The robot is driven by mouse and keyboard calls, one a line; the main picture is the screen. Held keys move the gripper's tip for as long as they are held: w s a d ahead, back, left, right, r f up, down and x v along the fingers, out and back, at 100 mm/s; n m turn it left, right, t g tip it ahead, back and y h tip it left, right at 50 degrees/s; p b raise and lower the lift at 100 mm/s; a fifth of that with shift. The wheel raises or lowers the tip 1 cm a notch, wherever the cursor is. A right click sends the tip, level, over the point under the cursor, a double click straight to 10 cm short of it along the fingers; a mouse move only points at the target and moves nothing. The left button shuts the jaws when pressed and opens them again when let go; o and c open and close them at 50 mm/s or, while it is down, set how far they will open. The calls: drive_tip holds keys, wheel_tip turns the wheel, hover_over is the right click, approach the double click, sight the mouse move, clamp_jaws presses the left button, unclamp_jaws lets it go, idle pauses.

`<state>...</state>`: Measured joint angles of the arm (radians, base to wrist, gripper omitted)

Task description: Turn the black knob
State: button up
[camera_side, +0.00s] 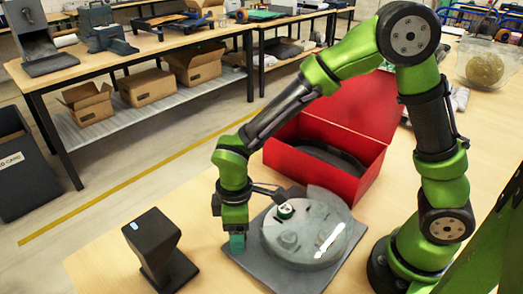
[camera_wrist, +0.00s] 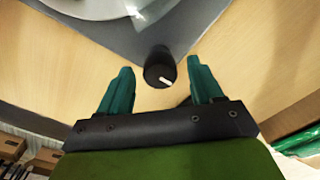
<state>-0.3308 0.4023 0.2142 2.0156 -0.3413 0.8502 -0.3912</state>
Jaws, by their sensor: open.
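A black knob (camera_wrist: 158,72) with a short white mark on its face shows in the wrist view, at the corner of a dark grey base (camera_wrist: 182,22). The base also shows in the side view (camera_side: 262,278), bearing a pale round plate (camera_side: 305,240). My gripper (camera_wrist: 160,66) is open, its two teal fingers on either side of the knob with gaps visible. Whether the fingertips are level with the knob or above it is unclear. In the side view my gripper (camera_side: 238,243) points down at the base's left edge, and I cannot make out the knob there.
An open red box (camera_side: 345,180) holding a dark round object stands behind the base. A black stand (camera_side: 158,250) is to the left on the wooden table (camera_side: 105,262). A clear container (camera_side: 487,68) with a tan ball sits at the far right. Table between stand and base is clear.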

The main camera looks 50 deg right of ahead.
wheel_tip(320, 180, up, 17)
idle(0.4)
drive_tip(key=shift+f, duration=0.1)
drive_tip(key=s+d+r+m+t+y, duration=0.1)
drive_tip(key=s+d+m+t, duration=0.2)
drive_tip(key=d+m, duration=0.3)
drive_tip(key=s+d+r+m+t+y, duration=0.1)
drive_tip(key=s+d+m+t, duration=0.3)
drive_tip(key=d, duration=0.5)
drive_tip(key=s+m, duration=0.2)
drive_tip(key=m, duration=0.1)
drive_tip(key=shift+r, duration=0.4)
